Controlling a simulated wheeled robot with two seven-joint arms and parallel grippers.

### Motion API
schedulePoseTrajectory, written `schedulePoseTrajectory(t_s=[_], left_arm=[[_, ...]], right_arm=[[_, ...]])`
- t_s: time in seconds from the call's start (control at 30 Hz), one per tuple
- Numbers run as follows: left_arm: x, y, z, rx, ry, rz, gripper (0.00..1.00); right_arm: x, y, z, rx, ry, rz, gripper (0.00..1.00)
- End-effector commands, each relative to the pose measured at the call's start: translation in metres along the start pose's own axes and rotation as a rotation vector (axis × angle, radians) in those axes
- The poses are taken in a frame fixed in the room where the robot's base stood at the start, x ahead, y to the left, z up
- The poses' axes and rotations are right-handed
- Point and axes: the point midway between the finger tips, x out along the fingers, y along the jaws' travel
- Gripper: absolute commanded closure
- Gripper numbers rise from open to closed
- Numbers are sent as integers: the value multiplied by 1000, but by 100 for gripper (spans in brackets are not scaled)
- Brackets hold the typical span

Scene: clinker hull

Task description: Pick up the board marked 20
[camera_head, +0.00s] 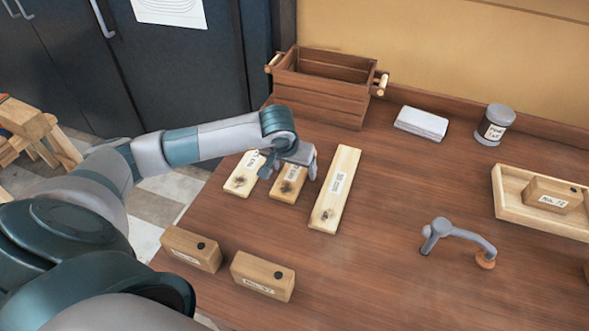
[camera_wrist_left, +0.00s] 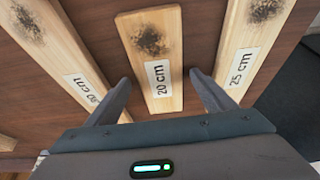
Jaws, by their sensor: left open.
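The board marked 20 cm (camera_wrist_left: 158,55) is pale wood with a dark knot and a white label. It lies flat, the middle of three boards, and also shows in the head view (camera_head: 283,192), partly hidden by my gripper. My left gripper (camera_head: 290,168) is open over it. In the wrist view the fingers (camera_wrist_left: 160,82) stand on either side of the board, apart from it; their height above the table is hard to tell. The 30 cm board (camera_head: 336,188) lies to its right in the head view, the 25 cm board (camera_head: 240,184) to its left.
Two label-bearing wooden blocks (camera_head: 192,248) (camera_head: 263,275) lie at the front. A slatted wooden crate (camera_head: 325,95) stands behind the boards. A white stack (camera_head: 421,123), a labelled jar (camera_head: 494,125), a grey curved tool (camera_head: 458,238) and a wooden tray (camera_head: 507,202) are to the right.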

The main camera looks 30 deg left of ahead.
Motion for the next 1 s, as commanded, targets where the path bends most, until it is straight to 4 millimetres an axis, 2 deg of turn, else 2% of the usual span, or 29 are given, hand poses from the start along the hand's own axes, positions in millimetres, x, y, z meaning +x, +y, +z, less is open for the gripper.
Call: schedulePoseTrajectory(t_s=[0.43,0.63,1.0], left_arm=[[0,0,0,0,1,0,23],[0,0,0,0,1,0,70],[-1,0,-1,0,2,0,70]], right_arm=[[0,-1,0,1,0,-1,69],[0,-2,0,2,0,-2,69],[2,-2,-1,2,1,-2,69]])
